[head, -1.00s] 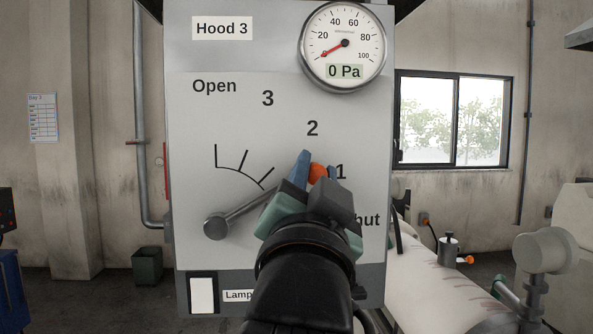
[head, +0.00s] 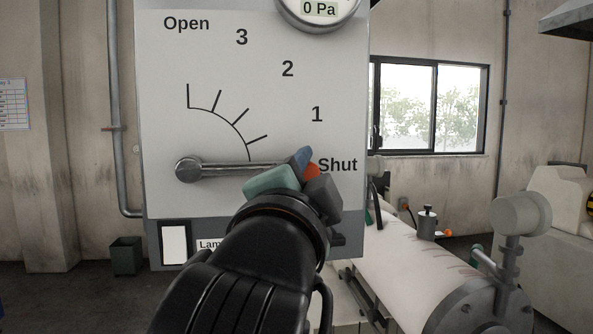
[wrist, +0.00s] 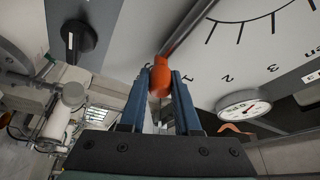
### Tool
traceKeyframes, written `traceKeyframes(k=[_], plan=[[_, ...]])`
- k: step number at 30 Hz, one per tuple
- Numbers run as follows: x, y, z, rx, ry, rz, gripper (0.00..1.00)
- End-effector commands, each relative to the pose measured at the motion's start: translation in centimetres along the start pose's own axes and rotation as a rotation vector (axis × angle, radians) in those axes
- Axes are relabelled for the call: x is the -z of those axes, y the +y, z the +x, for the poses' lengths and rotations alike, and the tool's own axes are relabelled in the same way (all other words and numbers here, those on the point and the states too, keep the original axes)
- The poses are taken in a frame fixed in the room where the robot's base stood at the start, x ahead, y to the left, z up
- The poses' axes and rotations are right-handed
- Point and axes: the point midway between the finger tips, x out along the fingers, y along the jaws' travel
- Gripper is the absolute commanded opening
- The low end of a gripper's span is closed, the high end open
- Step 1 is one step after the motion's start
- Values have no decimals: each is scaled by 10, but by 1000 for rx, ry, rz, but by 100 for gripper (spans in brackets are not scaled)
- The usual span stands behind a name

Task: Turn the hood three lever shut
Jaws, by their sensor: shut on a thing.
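The Hood 3 panel (head: 170,70) fills the middle of the head view, with scale marks running from Open through 3, 2 and 1 to Shut. The lever (head: 225,168) pivots at the left and lies almost level, with its orange knob (head: 313,170) beside the word Shut. My gripper (head: 304,162) is at the knob end and hides part of the lever. In the wrist view, the two blue fingers are shut on the orange knob (wrist: 160,76), and the grey lever rod (wrist: 186,28) runs up from it.
A gauge (head: 318,8) reading 0 Pa is at the panel's top; it also shows in the wrist view (wrist: 243,108). A black rotary knob (wrist: 76,38) is near the gripper. A large pale drum (head: 410,270) and machinery stand at the right.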

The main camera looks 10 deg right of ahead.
Motion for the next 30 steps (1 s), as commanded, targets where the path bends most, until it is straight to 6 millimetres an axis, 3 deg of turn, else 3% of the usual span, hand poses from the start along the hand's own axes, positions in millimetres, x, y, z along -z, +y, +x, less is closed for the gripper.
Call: traceKeyframes(k=[11, 12, 16, 26, 30], plan=[[-4, 3, 1, -7, -10, 5, 0], [-4, 3, 1, -8, -10, 4, 38], [-3, 2, 0, -7, -8, 4, 60], [-2, 2, -2, -4, -3, 3, 60], [-3, 2, -17, -2, -3, 3, 60]])
